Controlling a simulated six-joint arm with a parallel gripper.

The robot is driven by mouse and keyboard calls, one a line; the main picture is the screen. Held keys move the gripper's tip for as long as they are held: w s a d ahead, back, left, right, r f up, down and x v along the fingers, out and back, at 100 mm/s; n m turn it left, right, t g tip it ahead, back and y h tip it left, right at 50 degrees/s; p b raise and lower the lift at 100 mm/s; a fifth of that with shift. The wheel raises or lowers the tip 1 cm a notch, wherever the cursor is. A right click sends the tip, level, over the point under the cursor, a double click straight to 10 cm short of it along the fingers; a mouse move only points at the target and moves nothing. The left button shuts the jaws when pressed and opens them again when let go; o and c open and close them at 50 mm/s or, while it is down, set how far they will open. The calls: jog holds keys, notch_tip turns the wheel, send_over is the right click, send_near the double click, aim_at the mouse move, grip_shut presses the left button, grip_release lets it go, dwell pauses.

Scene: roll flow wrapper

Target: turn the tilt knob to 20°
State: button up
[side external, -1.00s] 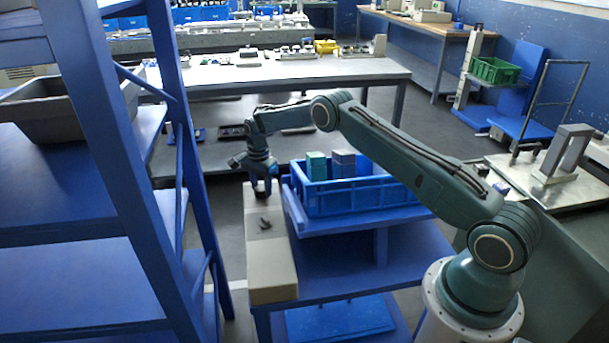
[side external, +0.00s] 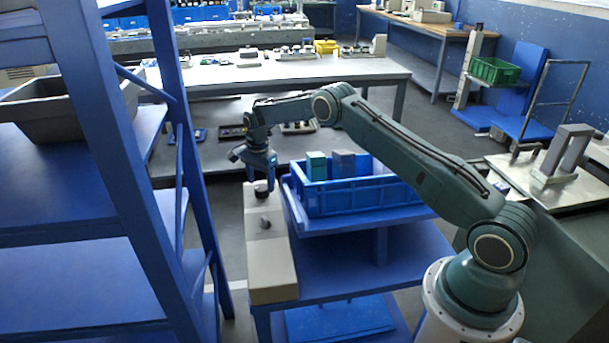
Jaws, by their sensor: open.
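A narrow light-grey box (side external: 270,275) with a sloped near end stands at the left edge of the blue bench and carries knobs. A dark round knob (side external: 262,190) sits on its far end. A grey knob (side external: 265,222) sits nearer the camera. I cannot read any labels or scale, so I cannot tell which one is the tilt knob or its angle. My gripper (side external: 260,177) points down just above the dark knob with its jaws open and empty. It looks clear of the knob, though the gap is small and hard to judge.
A blue shelf rack (side external: 130,150) with a grey bin (side external: 45,108) rises close on the left. A white-topped table (side external: 290,72) is behind.

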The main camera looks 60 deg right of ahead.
notch_tip(320, 180, up, 12)
jog(key=shift+f, duration=0.15)
dwell(0.3)
notch_tip(320, 180, up, 15)
jog(key=n+t, duration=0.1)
jog(key=n, duration=0.4)
send_over(261, 187)
jog(key=s+a, duration=0.5)
jog(key=s, duration=0.2)
jog(key=s+a+r+n+t, duration=0.2)
jog(key=s+a+r+n, duration=0.2)
jog(key=s+r, duration=0.6)
jog(key=s+a+f+n+t, duration=0.1)
jog(key=s+n, duration=0.3)
jog(key=s, duration=1)
jog(key=s+a+f+n+t, duration=0.1)
jog(key=s+a+f+n, duration=0.3)
jog(key=s, duration=1)
jog(key=shift+a+f+n+t, duration=0.2)
jog(key=shift+n+t, duration=0.1)
jog(key=shift+n, duration=0.3)
